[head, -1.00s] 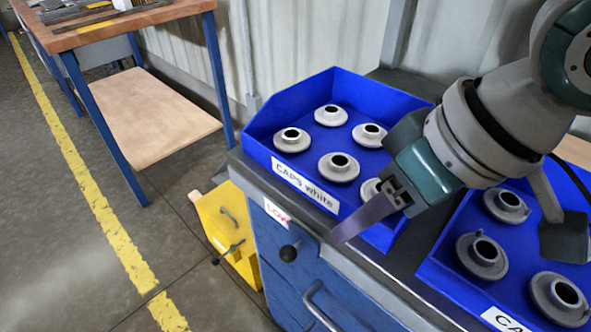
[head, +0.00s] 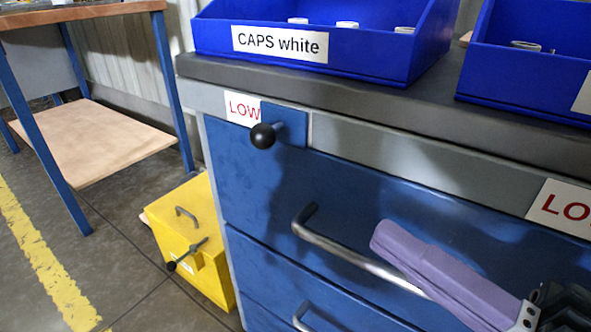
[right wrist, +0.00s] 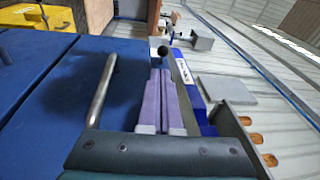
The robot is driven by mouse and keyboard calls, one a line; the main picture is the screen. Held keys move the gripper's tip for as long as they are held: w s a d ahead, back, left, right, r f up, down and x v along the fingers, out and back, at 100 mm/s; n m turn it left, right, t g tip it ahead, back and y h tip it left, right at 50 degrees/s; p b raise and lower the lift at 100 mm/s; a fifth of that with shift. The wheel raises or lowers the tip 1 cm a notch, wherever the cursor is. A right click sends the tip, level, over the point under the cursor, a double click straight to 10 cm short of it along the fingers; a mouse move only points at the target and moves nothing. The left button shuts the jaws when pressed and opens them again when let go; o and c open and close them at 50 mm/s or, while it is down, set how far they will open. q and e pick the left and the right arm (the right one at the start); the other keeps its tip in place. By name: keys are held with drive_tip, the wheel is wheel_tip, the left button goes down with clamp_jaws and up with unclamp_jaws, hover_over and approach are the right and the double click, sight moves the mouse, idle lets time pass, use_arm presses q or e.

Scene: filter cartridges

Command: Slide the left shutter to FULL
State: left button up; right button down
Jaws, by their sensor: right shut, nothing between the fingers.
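The left shutter (head: 285,124) is a small blue plate with a black ball knob (head: 263,136) on the cabinet front under the counter edge. It sits at the left end of a grey strip, beside a white label reading LOW (head: 242,108). No FULL label is in view. My right gripper (head: 382,238) has purple fingers, shut and empty, in front of the drawer, to the right of and below the knob. In the right wrist view the finger tips (right wrist: 160,74) point toward the knob (right wrist: 162,50), apart from it. My left gripper is not in view.
A metal drawer handle (head: 345,258) lies close to my right fingers. A blue bin marked CAPS white (head: 370,62) stands on the counter (head: 400,98), with another blue bin (head: 520,78) to its right. A yellow box (head: 190,240) stands on the floor at left.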

sight(272, 144)
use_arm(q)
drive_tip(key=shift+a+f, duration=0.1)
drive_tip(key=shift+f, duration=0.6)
use_arm(e)
drive_tip(key=shift+s+d+f+m+t, duration=0.3)
drive_tip(key=shift+s+d+m+t, duration=0.15)
drive_tip(key=shift+d, duration=0.2)
drive_tip(key=shift+w, duration=0.15)
drive_tip(key=shift+a, duration=0.1)
use_arm(q)
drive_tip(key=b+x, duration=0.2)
drive_tip(key=b, duration=0.1)
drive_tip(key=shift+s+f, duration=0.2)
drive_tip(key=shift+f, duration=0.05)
use_arm(e)
drive_tip(key=x, duration=1.4)
drive_tip(key=shift+r, duration=0.1)
